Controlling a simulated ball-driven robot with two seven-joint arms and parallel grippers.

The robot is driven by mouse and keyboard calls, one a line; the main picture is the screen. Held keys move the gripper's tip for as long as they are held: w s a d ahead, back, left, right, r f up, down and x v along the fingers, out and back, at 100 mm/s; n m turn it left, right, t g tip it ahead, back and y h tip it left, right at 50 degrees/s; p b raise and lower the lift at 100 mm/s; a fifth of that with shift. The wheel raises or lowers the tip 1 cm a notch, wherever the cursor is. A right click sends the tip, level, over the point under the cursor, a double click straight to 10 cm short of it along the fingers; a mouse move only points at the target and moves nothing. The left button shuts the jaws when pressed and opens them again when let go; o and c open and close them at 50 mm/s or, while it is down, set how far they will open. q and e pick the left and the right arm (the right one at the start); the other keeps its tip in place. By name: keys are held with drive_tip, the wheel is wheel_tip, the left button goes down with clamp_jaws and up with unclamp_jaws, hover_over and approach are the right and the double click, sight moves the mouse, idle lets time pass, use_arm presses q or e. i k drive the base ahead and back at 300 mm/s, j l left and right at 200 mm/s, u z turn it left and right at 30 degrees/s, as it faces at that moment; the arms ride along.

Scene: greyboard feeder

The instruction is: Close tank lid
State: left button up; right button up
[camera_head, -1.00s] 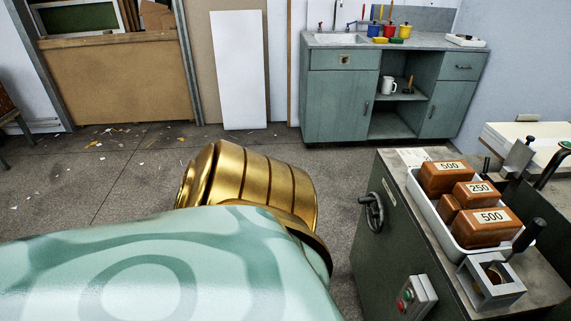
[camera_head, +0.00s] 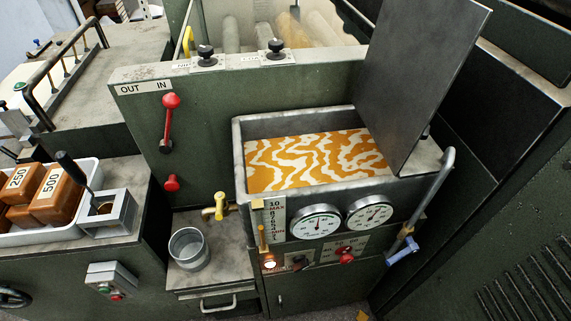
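The tank (camera_head: 241,150) is a grey metal trough full of orange and white marbled liquid (camera_head: 310,160), right of the picture's middle. Its lid (camera_head: 420,75) is a dark flat plate that stands up, tilted, at the tank's right end, so the tank is open. The lid's lower edge meets the tank's right part, and a small knob shows by it. A bent metal lever (camera_head: 442,180) rises at the tank's right front corner, with a blue handle (camera_head: 402,250) below. Neither of my grippers is in view.
A metal cup (camera_head: 188,249) stands below the tap. Brown weights (camera_head: 56,195) lie in a white tray at left. A dark machine housing (camera_head: 500,200) bounds the right.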

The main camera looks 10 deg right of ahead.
sight(416, 49)
drive_tip(key=z, duration=1.25)
